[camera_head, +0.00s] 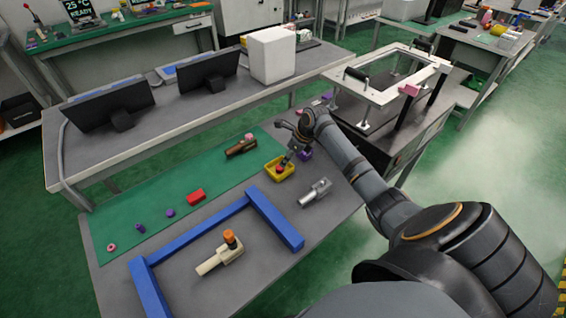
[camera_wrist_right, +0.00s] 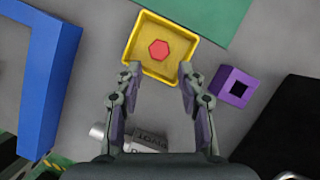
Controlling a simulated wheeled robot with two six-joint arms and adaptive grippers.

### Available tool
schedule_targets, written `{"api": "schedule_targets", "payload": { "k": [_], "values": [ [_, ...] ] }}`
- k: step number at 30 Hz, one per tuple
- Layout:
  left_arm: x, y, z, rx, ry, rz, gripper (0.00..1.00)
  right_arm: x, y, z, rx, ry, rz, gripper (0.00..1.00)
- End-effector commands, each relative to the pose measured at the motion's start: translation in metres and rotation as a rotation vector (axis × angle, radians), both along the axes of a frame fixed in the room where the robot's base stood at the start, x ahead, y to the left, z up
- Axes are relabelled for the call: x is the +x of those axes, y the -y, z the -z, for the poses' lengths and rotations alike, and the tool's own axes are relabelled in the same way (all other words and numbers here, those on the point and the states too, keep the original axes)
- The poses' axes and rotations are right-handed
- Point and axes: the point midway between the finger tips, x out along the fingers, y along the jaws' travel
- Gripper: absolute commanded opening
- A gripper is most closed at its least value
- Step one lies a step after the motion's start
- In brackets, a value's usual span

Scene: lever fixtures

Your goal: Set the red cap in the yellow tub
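The yellow tub (camera_head: 290,173) stands on the grey table near the end of the green mat; it also shows in the wrist view (camera_wrist_right: 133,48). The red cap (camera_wrist_right: 158,49), a hexagon from above, lies inside the tub, apart from my fingers; it shows in the head view too (camera_head: 280,168). My right gripper (camera_wrist_right: 160,74) is open and empty, its fingertips apart at the tub's near side in the wrist view. In the head view my right gripper (camera_head: 286,159) is above the tub. My left gripper is not in view.
A purple block with a square hole (camera_wrist_right: 234,86) stands close beside the tub. A grey cylindrical fixture (camera_head: 315,192), a blue frame (camera_head: 272,215), a beige lever fixture with an orange top (camera_head: 222,255) and a red block (camera_head: 196,196) are also on the table.

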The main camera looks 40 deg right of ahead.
Motion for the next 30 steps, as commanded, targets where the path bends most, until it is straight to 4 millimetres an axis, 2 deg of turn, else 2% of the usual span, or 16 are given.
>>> {"api": "schedule_targets", "payload": {
  "k": [1,3,9,30],
  "values": [
    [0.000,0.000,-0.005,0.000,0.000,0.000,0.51,-0.004,0.004,-0.014,-0.005,0.000,0.000,0.39],
    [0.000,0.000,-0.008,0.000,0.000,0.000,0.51,-0.009,0.007,-0.029,-0.004,0.001,0.000,0.39],
    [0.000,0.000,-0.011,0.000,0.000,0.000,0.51,-0.019,0.011,-0.053,-0.001,0.000,0.000,0.39],
    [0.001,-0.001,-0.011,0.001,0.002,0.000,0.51,-0.020,0.012,-0.056,0.001,-0.001,0.001,0.39]
  ]
}}
